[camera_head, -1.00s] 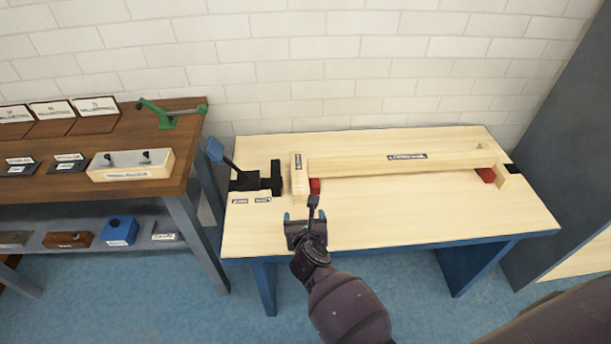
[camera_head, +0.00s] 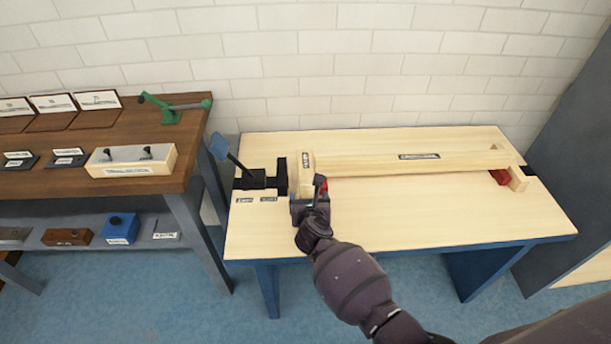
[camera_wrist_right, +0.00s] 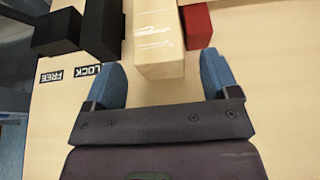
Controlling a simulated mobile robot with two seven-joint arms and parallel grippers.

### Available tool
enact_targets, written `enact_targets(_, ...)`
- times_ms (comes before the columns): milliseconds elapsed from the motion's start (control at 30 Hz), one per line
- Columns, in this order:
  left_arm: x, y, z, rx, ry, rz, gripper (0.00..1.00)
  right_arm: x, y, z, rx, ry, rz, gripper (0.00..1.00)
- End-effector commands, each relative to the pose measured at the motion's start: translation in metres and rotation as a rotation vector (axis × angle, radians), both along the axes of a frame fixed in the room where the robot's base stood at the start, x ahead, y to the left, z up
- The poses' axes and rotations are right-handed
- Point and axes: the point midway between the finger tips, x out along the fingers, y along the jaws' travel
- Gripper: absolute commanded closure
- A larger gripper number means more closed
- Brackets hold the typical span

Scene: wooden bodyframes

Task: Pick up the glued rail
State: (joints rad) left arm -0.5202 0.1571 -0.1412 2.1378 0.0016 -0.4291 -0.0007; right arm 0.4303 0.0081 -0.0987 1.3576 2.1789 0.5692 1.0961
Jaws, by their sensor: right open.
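A long pale wooden beam (camera_head: 380,165) with a small label lies across the workbench. At its left end a shorter labelled wooden crosspiece (camera_head: 306,174) points toward the bench front. I cannot read the labels to tell which piece is the glued rail. My right gripper (camera_head: 309,197) is at the crosspiece's near end and partly hides it. In the right wrist view the crosspiece's end (camera_wrist_right: 160,68) shows between the open blue fingers (camera_wrist_right: 161,80), with space on both sides. Whether it is at finger height I cannot tell. My left gripper is not in view.
A black clamp (camera_head: 262,180) with a blue-ended lever sits left of the crosspiece. Red blocks (camera_head: 499,177) show by the beam. "LOCK" and "FREE" labels (camera_wrist_right: 75,76) lie nearby. A brown shelf (camera_head: 100,148) stands left. The bench's front right is clear.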

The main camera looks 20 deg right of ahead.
Motion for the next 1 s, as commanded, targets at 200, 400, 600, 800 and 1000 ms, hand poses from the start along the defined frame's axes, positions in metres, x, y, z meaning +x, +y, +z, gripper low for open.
enact_targets(200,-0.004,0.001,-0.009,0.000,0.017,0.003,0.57,0.016,-0.004,-0.010,-0.001,0.004,0.001,0.19)
enact_targets(400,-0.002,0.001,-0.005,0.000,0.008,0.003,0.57,0.018,-0.005,-0.009,0.001,0.001,0.001,0.19)
enact_targets(600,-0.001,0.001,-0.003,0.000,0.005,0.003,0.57,0.017,-0.005,-0.009,0.001,0.001,0.001,0.39)
enact_targets(800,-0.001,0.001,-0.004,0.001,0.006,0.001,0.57,0.017,-0.004,-0.009,0.001,0.002,0.001,0.70)
enact_targets(1000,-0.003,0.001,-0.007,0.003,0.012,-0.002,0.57,0.018,-0.004,-0.008,0.001,0.000,0.002,0.82)
